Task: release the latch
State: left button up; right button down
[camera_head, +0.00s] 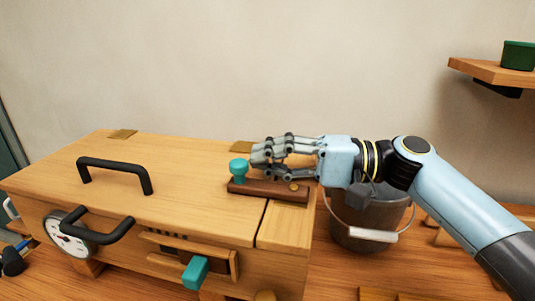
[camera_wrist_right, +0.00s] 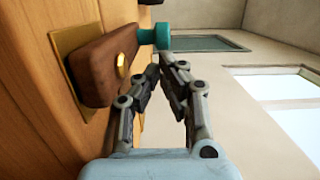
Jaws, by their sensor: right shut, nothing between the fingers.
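The latch is a dark brown wooden bar (camera_head: 268,190) with a teal knob (camera_head: 238,169) at its left end and a brass pivot near its right end. It lies on top of a wooden box (camera_head: 190,205), across the seam between the lid and the right-hand strip. My right gripper (camera_head: 257,155) reaches in from the right, above the bar and close to the knob. In the right wrist view its fingertips (camera_wrist_right: 160,65) are together and empty, just short of the knob (camera_wrist_right: 162,36). I cannot tell if they touch it. My left gripper is not in view.
The lid bears a black handle (camera_head: 115,170). The box's front has another black handle (camera_head: 95,232), a dial (camera_head: 62,240) and a teal block (camera_head: 195,272) on a slider. A metal bucket (camera_head: 365,222) stands right of the box, beneath my right arm. A wall shelf (camera_head: 495,73) is upper right.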

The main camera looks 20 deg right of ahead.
pick_arm(q)
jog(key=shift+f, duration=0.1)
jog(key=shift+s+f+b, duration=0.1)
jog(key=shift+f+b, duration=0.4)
jog(key=shift+b, duration=0.1)
pick_arm(e)
jog(key=shift+s+a+n+g, duration=0.15)
jog(key=shift+n+g, duration=0.25)
jog(key=shift+g, duration=0.2)
